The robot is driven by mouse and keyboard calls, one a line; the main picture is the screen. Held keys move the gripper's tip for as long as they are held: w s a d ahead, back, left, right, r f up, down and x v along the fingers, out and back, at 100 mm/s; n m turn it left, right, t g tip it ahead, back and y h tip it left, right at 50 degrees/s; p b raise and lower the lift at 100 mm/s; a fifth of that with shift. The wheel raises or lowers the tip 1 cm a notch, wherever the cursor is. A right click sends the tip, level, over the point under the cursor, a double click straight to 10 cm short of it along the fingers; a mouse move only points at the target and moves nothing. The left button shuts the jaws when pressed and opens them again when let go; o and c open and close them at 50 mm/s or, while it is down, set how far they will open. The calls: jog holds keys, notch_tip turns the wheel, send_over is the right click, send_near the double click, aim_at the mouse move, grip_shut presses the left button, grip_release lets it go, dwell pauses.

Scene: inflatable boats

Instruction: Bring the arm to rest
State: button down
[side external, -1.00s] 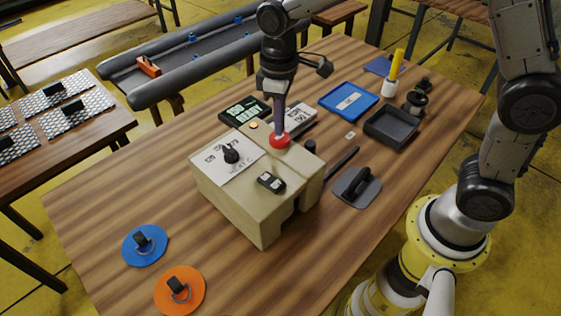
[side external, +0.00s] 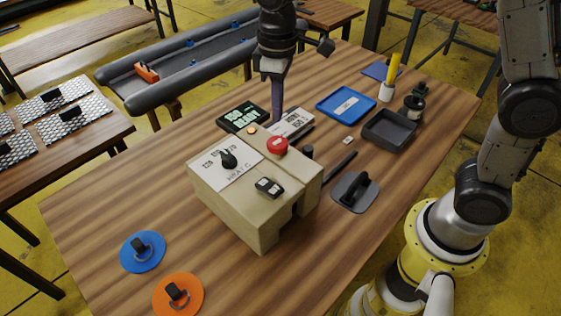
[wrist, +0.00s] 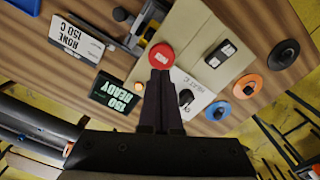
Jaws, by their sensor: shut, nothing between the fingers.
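My gripper (side external: 277,117) points down with its fingers together and nothing between them. In the side view its tips are just above and behind the red button (side external: 277,145) on the beige control box (side external: 235,201), with a small gap visible. In the wrist view the closed fingers (wrist: 160,78) reach up to the lower edge of the red button (wrist: 162,56). The box also carries a black knob (side external: 229,158) and a small black switch (side external: 269,187).
A black display (wrist: 117,93) reads "150 READY", beside a white printed card (wrist: 75,38). A blue tray (side external: 346,104), dark tray (side external: 389,130) and black-handled grey tool (side external: 355,191) lie to the right. Blue (side external: 143,251) and orange (side external: 178,295) discs lie front left. A grey inflatable boat (side external: 180,77) is behind.

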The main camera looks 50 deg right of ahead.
jog(key=s+d+r+m+t, duration=0.2)
jog(key=s+d+r+t, duration=0.1)
jog(key=s+d+r, duration=0.55)
jog(key=s+d+f+m+t, duration=0.2)
jog(key=s+f+m, duration=0.2)
jog(key=s, duration=0.9)
jog(key=shift+f+t, duration=0.15)
jog(key=shift+t, duration=0.15)
jog(key=shift+s+d, duration=0.1)
dwell(2.6)
